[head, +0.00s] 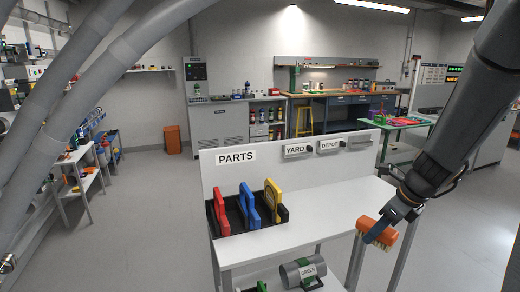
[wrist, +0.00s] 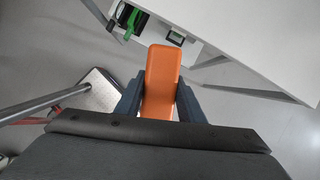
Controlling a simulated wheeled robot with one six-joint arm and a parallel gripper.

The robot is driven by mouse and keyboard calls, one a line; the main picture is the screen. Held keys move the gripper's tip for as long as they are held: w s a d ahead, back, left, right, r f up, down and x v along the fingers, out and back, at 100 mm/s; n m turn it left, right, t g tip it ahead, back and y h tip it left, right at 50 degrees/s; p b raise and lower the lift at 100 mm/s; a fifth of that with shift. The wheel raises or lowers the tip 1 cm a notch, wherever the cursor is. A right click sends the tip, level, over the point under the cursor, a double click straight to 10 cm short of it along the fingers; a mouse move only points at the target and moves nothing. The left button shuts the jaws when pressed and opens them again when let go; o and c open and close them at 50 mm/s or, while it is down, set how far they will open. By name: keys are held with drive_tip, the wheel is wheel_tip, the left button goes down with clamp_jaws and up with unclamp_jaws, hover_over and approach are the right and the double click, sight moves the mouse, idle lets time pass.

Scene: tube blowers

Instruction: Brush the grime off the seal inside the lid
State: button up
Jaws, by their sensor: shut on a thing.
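An orange brush (head: 378,234) with pale bristles on its lower side is held at the right of the head view, off the right front of the white PARTS table. My gripper (head: 382,228) is shut on the orange brush. In the wrist view the brush's orange back (wrist: 161,82) lies between the two dark blue fingers of my gripper (wrist: 160,98). The brush is in the air and touches nothing but the fingers. I cannot make out a lid or its seal in either view.
The PARTS table (head: 330,209) holds a black rack (head: 237,222) with red, blue and yellow parts. A grey cylinder marked GREEN (head: 303,272) is on its lower shelf. YARD (head: 297,150) and DEPOT (head: 329,145) labels are on its back panel. The table top's right half is bare.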

drive_tip(key=w+a+f+n+g+h, duration=0.1)
drive_tip(key=a+f+n+g, duration=0.4)
drive_tip(key=n, duration=0.9)
drive_tip(key=w+a+f+n+g+h, duration=0.25)
drive_tip(key=a+f+n, duration=0.5)
drive_tip(key=n, duration=0.65)
drive_tip(key=s+f, duration=0.6)
drive_tip(key=shift+f+y, duration=0.25)
drive_tip(key=shift+y, duration=0.1)
drive_tip(key=shift+g, duration=0.25)
